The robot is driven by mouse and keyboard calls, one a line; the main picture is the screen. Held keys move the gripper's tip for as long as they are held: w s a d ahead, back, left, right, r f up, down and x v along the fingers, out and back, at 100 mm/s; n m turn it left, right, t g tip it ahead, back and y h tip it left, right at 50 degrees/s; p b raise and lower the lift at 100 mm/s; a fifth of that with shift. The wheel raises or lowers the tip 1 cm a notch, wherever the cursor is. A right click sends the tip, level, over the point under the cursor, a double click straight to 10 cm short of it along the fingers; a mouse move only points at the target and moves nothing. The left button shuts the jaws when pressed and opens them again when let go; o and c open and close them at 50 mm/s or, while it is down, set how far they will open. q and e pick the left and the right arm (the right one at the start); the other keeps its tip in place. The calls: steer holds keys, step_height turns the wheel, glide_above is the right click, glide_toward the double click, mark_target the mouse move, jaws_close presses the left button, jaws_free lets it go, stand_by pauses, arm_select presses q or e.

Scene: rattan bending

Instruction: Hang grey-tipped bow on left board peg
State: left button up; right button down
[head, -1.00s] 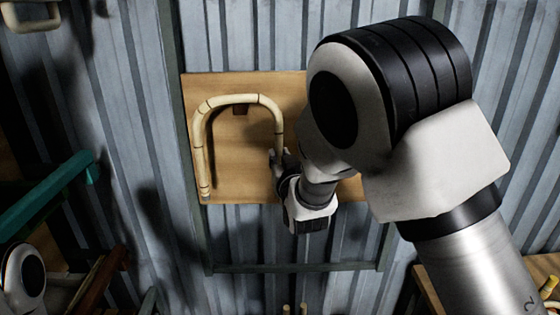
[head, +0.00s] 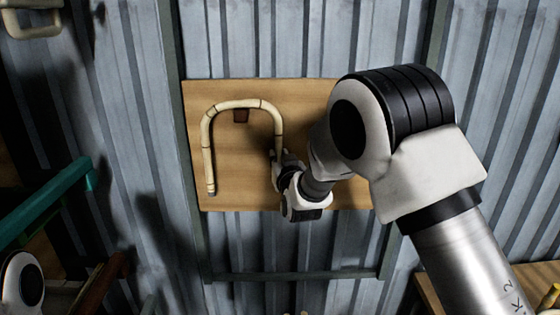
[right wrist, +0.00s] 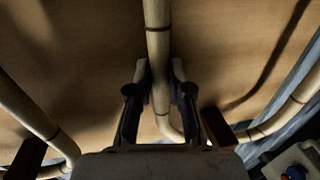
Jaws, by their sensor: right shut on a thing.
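The bow (head: 207,150) is a pale, inverted-U rattan piece with dark bands, its free left end looking greyish. My right gripper (head: 279,160) is shut on its right leg, in front of the wooden board. In the right wrist view, the jaws (right wrist: 155,90) grip this leg (right wrist: 157,40). The brown left peg (head: 240,116) shows just under the top of the arch; it also shows in the right wrist view (right wrist: 218,128). I cannot tell whether the arch touches it. My left gripper is not in view.
The board (head: 230,195) is on a corrugated metal wall. My right arm covers its right part. In the right wrist view, another rattan piece (right wrist: 30,110) is by a second peg (right wrist: 25,160). A teal bar (head: 45,205) stands at left.

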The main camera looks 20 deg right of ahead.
steer(key=shift+s, duration=0.15)
steer(key=c, duration=1)
jaws_free()
steer(key=s, duration=0.8)
steer(key=s+a, duration=0.1)
steer(key=s, duration=0.3)
steer(key=shift+r, duration=0.1)
steer(key=shift+w, duration=0.1)
